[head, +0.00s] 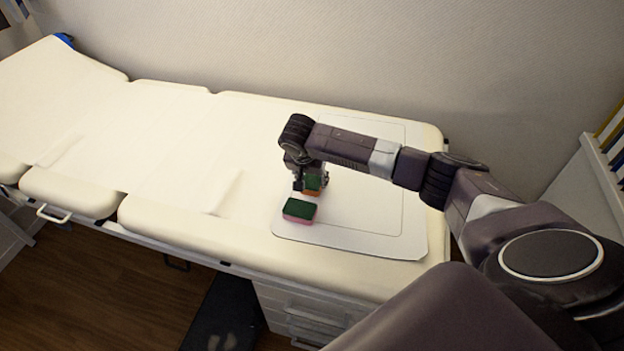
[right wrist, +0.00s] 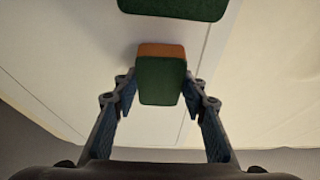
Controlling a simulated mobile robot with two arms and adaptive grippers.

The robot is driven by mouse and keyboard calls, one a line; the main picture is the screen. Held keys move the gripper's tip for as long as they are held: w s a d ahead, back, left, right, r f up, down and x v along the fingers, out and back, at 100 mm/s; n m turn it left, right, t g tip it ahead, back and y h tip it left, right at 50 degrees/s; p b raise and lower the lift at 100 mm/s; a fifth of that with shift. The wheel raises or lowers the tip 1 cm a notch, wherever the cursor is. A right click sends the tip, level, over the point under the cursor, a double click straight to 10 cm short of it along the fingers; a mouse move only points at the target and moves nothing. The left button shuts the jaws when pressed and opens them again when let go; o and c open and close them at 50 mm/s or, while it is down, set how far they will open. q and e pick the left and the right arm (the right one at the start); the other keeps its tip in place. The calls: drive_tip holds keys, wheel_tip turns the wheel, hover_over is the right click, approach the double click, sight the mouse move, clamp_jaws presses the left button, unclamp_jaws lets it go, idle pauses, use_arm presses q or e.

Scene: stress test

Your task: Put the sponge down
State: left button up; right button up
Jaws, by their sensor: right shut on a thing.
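My right gripper (head: 312,187) is shut on a sponge (head: 313,182) with a green top and an orange body. The right wrist view shows this sponge (right wrist: 160,82) between the two fingers. It is low over the white mat (head: 375,243) on the padded table; I cannot tell if it touches the mat. A second sponge (head: 299,210), green on top and pink below, lies on the mat just in front of the gripper. Its green top (right wrist: 172,8) shows at the top edge of the right wrist view. My left gripper is not in view.
The long cream padded table (head: 150,130) has free room to the left of the mat. The mat's right part is clear under my arm. A wall (head: 330,50) stands behind the table. A white unit (head: 590,185) stands at the far right.

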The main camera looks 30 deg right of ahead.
drive_tip(key=shift+f, duration=0.15)
drive_tip(key=shift+f, duration=0.15)
drive_tip(key=o, duration=1)
drive_tip(key=shift+r, duration=0.25)
drive_tip(key=v, duration=1.2)
